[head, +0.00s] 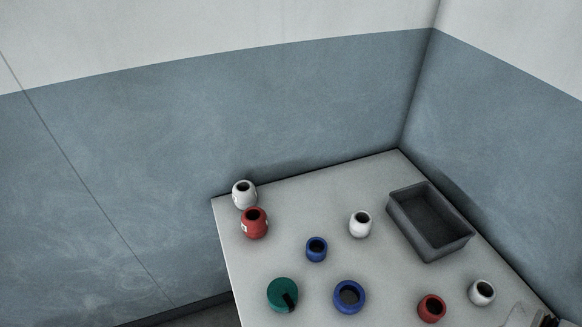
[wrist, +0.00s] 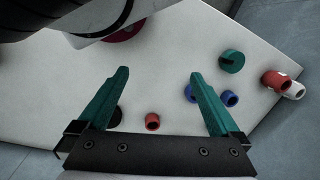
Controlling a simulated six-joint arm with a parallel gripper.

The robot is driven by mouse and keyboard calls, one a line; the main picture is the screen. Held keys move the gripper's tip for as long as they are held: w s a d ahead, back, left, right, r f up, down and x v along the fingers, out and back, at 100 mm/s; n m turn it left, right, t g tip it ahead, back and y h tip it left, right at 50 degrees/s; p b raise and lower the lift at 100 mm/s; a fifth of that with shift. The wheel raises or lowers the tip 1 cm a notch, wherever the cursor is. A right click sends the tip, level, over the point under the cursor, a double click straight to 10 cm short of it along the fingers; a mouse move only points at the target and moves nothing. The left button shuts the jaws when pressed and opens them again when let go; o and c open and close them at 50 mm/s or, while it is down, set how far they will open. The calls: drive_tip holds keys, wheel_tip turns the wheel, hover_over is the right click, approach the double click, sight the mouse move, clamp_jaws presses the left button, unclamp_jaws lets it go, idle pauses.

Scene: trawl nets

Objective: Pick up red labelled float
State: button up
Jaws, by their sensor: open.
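The red labelled float (head: 257,228) stands at the table's far left corner in the head view, a pale label on its left side. In the wrist view the red labelled float (wrist: 271,80) is at the far right, with a small pale mark on it. A white float (head: 240,201) stands close behind it; in the wrist view this white float (wrist: 297,92) is partly covered by the red one. My gripper (wrist: 158,73) is open and empty, its two green fingers wide apart over the table. The red labelled float lies well to the right of both fingers.
A second red float (head: 430,312) shows no label. Blue floats (head: 316,256) (head: 336,300), white floats (head: 360,231) (head: 479,299) and a green one (head: 275,291) stand about. A grey bin (head: 460,246) sits at the right. Bare table lies between them.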

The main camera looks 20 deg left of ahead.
sight(255, 224)
drive_tip(key=w+a+m+g+y, duration=0.1)
drive_tip(key=w+a+m+y, duration=0.3)
drive_tip(key=a, duration=0.6)
drive_tip(key=w+a+m+g+y, duration=0.1)
drive_tip(key=w+a+m+y, duration=0.1)
drive_tip(key=w+a+y, duration=0.5)
drive_tip(key=w+a+f+m+t, duration=0.4)
drive_tip(key=w+f+m, duration=0.2)
drive_tip(key=f, duration=0.1)
drive_tip(key=w+a+f+m+t, duration=0.4)
drive_tip(key=w+f+m, duration=0.15)
drive_tip(key=f, duration=0.25)
drive_tip(key=shift+m, duration=0.25)
drive_tip(key=x, duration=0.9)
drive_tip(key=f+x, duration=0.1)
drive_tip(key=x, duration=0.4)
drive_tip(key=shift+a, duration=0.15)
drive_tip(key=c, duration=1.1)
